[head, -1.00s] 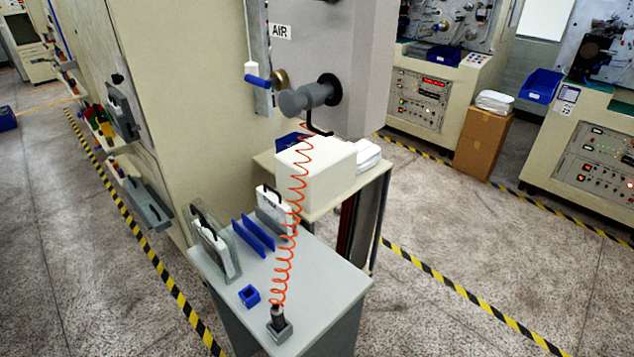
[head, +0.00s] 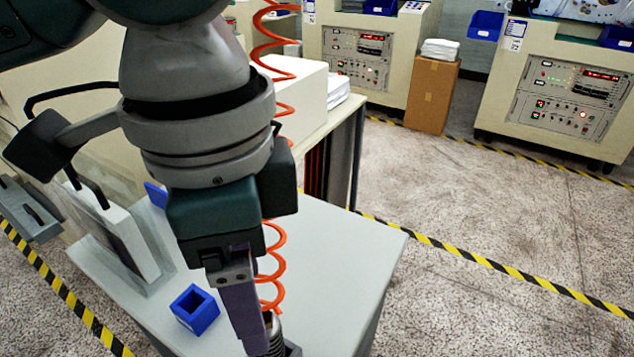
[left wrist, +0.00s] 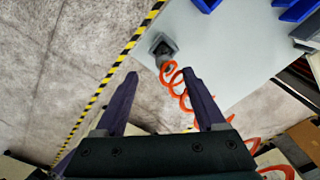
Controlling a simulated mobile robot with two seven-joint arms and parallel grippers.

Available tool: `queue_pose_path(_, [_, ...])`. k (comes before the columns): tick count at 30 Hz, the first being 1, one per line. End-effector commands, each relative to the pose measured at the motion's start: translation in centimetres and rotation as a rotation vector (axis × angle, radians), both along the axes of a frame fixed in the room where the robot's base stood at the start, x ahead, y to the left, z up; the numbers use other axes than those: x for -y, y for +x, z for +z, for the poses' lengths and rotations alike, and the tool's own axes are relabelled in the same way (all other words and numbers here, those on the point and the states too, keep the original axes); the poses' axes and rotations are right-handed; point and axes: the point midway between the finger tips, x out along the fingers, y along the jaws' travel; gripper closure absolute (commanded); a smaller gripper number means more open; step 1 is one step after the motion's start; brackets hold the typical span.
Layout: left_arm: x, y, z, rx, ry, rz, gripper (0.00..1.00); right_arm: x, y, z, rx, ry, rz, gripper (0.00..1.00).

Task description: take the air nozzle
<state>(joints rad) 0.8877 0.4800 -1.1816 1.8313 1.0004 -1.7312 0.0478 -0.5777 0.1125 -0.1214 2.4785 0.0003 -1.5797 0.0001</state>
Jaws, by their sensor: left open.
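The air nozzle (head: 274,338) is a grey piece at the lower end of an orange coiled hose (head: 271,262). It stands in a dark square holder (head: 293,349) near the front of the grey table; my gripper partly hides it. In the left wrist view the nozzle (left wrist: 164,62) and its holder (left wrist: 163,43) lie beyond my fingertips, with the coil passing by the right finger. My left gripper (left wrist: 160,75) is open, its fingers apart and pointing toward the nozzle, with nothing held. In the head view the gripper (head: 250,335) is right beside the nozzle. My right gripper is out of view.
A small blue open box (head: 195,310) stands left of the nozzle on the grey table (head: 335,255). A white case (head: 120,240) stands upright behind it. A white block (head: 303,95) sits on the table beyond. The table's right part is clear.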

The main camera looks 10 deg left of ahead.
Motion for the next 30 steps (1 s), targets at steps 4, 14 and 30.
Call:
queue_pose_path(4, [-0.3, 0.1, -1.8, -0.006, 0.014, 0.003, 0.28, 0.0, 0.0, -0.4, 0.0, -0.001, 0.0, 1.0])
queue_pose_path(14, [-0.2, 0.3, -5.5, -0.004, 0.01, 0.0, 0.28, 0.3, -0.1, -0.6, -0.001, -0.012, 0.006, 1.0])
queue_pose_path(30, [0.0, 0.9, -10.0, 0.0, 0.009, 0.0, 0.28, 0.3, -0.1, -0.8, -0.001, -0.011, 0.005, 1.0])
